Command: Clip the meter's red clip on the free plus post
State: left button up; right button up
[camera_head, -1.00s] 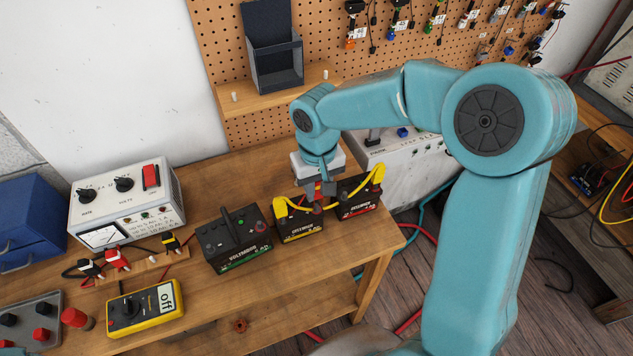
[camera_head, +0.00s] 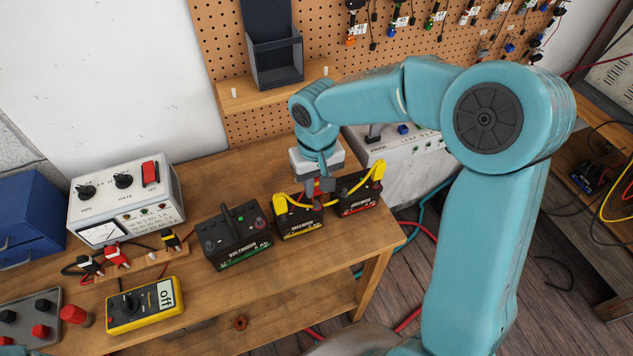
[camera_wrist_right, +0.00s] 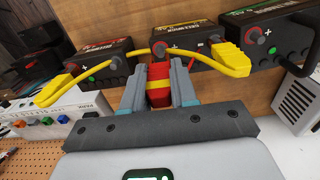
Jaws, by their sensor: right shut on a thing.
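My right gripper (camera_head: 317,197) is shut on the red clip (camera_wrist_right: 158,85), which has a yellow band in the right wrist view. It holds the clip at the yellow-labelled battery (camera_head: 300,228), by its red plus post (camera_wrist_right: 159,47). Whether the clip touches the post cannot be told. The red-labelled battery (camera_head: 357,206) stands to the right and has its own plus post (camera_wrist_right: 85,65). A yellow lead (camera_wrist_right: 115,62) joins these two batteries, with yellow clips at their outer ends. The yellow meter (camera_head: 143,305) reads "off". My left gripper is not in view.
The green-labelled battery (camera_head: 234,240) stands left of the other two. A power supply (camera_head: 125,200) stands behind a wooden clip rack (camera_head: 147,269) holding black, red and yellow-banded black clips. The bench's front right is clear.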

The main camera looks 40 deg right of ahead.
jog(key=shift+f+b, duration=1)
jog(key=shift+f, duration=0.2)
jog(key=o, duration=0.8)
jog(key=shift+o, duration=0.2)
jog(key=shift+r, duration=0.1)
notch_tip(320, 180, up, 9)
jog(key=p, duration=0.6)
jog(key=shift+f, duration=0.25)
